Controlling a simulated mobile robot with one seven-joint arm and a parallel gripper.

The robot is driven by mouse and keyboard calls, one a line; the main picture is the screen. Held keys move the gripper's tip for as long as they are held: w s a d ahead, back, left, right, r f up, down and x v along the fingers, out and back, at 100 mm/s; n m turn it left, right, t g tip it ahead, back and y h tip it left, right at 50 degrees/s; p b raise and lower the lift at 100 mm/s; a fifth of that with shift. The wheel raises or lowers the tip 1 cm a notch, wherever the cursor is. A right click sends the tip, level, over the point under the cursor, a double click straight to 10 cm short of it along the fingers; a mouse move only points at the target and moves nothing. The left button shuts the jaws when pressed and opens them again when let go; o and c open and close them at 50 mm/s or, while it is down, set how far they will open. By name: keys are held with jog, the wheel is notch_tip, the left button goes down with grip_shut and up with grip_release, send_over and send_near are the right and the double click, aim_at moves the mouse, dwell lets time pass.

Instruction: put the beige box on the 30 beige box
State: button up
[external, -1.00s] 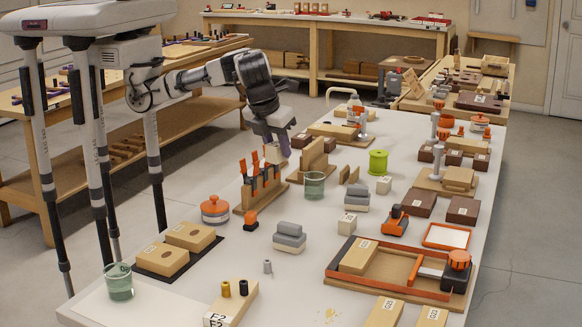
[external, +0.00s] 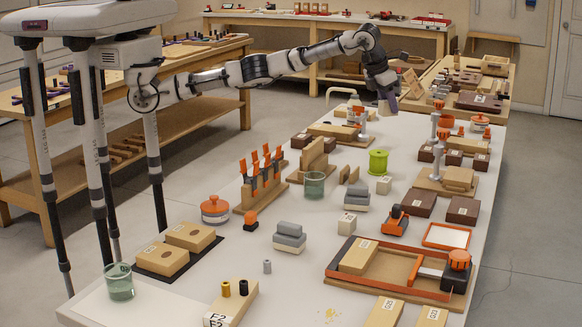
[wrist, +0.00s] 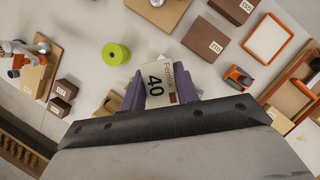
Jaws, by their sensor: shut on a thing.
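My gripper (wrist: 160,88) has purple fingers and is shut on a beige box (wrist: 159,82) whose label shows a large 40. In the external view the box (external: 385,108) hangs from my gripper (external: 387,94) above the far part of the bench, behind the green spool. A small pale beige box (external: 384,185) stands beside the spool, and another (external: 347,224) stands nearer the front. Their labels are too small to read, so I cannot tell which is the 30 box. The held box hides part of the bench in the wrist view.
The green spool (external: 378,162) stands near a glass beaker (external: 314,185) and grey blocks (external: 356,198). Brown boxes (external: 420,202) and an orange-rimmed tray (external: 447,237) lie to the right. A rack of orange-handled tools (external: 262,180) stands left. Bare bench lies between these things.

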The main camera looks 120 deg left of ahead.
jog(key=f, duration=1)
jog(key=a+f+p, duration=0.1)
jog(key=f, duration=0.4)
jog(key=shift+f, duration=0.1)
jog(key=shift+f+p, duration=0.5)
jog(key=shift+f, duration=1.95)
jog(key=shift+f, duration=0.15)
jog(key=o, duration=1)
jog(key=b+v, duration=0.2)
jog(key=v, duration=1)
jog(key=shift+r, duration=0.2)
